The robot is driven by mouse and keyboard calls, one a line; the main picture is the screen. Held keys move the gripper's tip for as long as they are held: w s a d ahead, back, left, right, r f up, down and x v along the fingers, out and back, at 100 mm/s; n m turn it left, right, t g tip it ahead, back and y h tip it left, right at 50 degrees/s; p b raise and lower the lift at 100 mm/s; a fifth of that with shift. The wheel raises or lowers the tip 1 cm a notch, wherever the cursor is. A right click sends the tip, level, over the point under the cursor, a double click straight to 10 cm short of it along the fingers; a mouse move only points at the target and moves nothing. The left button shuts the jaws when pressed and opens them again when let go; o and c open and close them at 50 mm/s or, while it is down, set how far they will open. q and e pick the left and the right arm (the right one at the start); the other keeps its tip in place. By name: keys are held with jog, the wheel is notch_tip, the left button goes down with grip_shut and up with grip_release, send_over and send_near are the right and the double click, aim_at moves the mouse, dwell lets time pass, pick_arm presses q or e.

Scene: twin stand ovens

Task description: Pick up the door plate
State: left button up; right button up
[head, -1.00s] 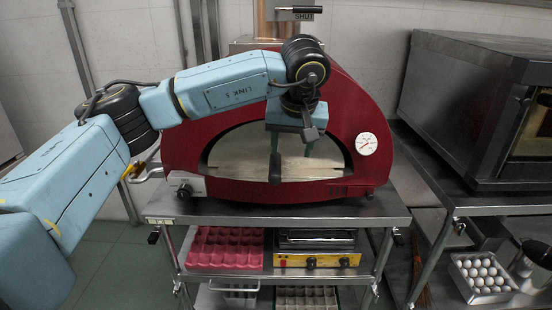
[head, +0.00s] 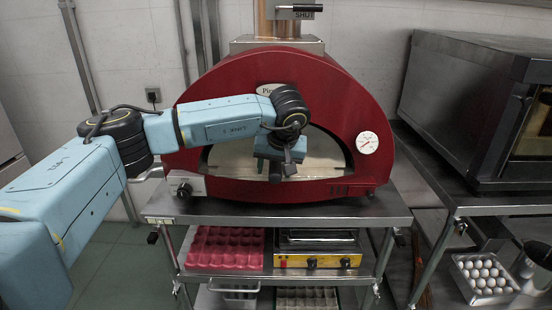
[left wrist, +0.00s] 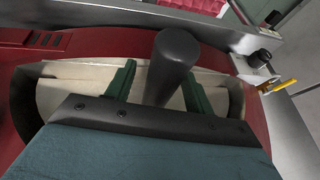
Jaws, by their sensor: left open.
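The door plate (head: 236,153) is a pale panel in the mouth of the red oven, partly hidden by my left arm. Its dark upright handle (head: 275,172) stands out in front; in the left wrist view the handle (left wrist: 173,65) is a thick dark cylinder. My left gripper (head: 284,165) is at the handle in front of the plate. In the left wrist view, its green fingers (left wrist: 157,76) are open, one on each side of the handle. I cannot tell whether they touch it. My right gripper is not in view.
The red oven (head: 325,90) stands on a steel table (head: 300,211). A red egg tray (head: 226,248) and a yellow-fronted appliance (head: 318,260) sit on the shelf below. A second oven (head: 455,110) stands at the right. A steel edge (left wrist: 200,35) shows in the left wrist view.

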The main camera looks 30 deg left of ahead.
pick_arm(q)
jog(key=shift+w+a+f, duration=0.15)
jog(key=shift+f, duration=0.4)
grip_shut()
jog(key=shift+r, duration=0.15)
